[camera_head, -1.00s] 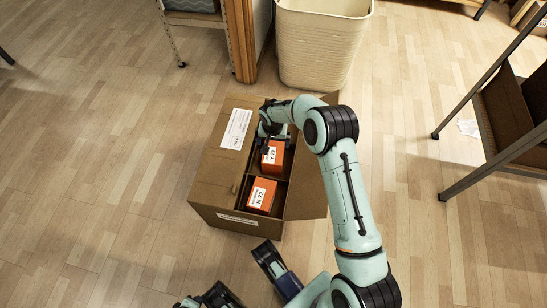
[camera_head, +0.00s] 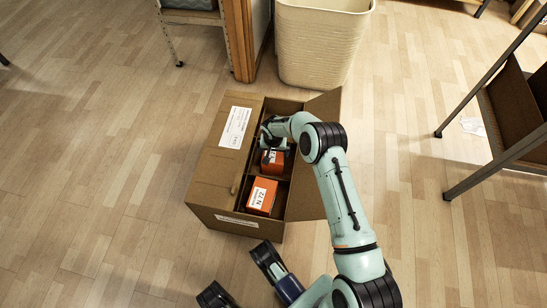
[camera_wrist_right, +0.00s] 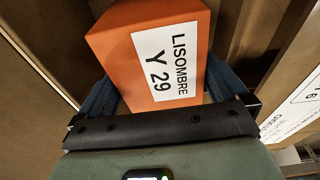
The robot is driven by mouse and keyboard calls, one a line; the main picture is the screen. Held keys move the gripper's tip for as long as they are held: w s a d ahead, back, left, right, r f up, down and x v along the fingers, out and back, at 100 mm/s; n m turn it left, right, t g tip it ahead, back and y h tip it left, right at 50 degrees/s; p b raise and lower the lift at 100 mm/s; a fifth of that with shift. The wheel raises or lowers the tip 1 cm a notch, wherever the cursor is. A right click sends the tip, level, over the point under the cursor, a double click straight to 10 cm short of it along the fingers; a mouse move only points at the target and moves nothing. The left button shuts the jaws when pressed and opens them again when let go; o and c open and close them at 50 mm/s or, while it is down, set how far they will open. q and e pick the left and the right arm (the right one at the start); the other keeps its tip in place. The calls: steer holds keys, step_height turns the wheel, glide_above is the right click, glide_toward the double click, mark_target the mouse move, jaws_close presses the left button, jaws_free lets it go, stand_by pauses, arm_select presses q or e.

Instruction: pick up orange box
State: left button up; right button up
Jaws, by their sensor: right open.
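An orange box labelled "Y 29" (camera_head: 271,165) sits in the far compartment of an open cardboard carton (camera_head: 213,180). A second orange box labelled "N 72" (camera_head: 262,194) lies in the near compartment. My right gripper (camera_head: 272,148) is open, reaching down into the carton at the "Y 29" box. In the right wrist view the "LISOMBRE Y 29" box (camera_wrist_right: 112,48) stands between the two fingers of the right gripper (camera_wrist_right: 162,88), one on each side; contact cannot be told. The gripper hides part of this box in the head view.
A cream bin (camera_head: 320,45) and a wooden unit (camera_head: 243,40) are behind the carton. A metal-legged rack (camera_head: 490,90) stands at right. Floor (camera_head: 90,160) to the left is clear.

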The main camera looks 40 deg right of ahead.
steer(key=shift+w+f, duration=0.1)
steer(key=shift+f, duration=0.35)
steer(key=c, duration=0.9)
steer(key=shift+o, duration=0.2)
steer(key=shift+r, duration=0.1)
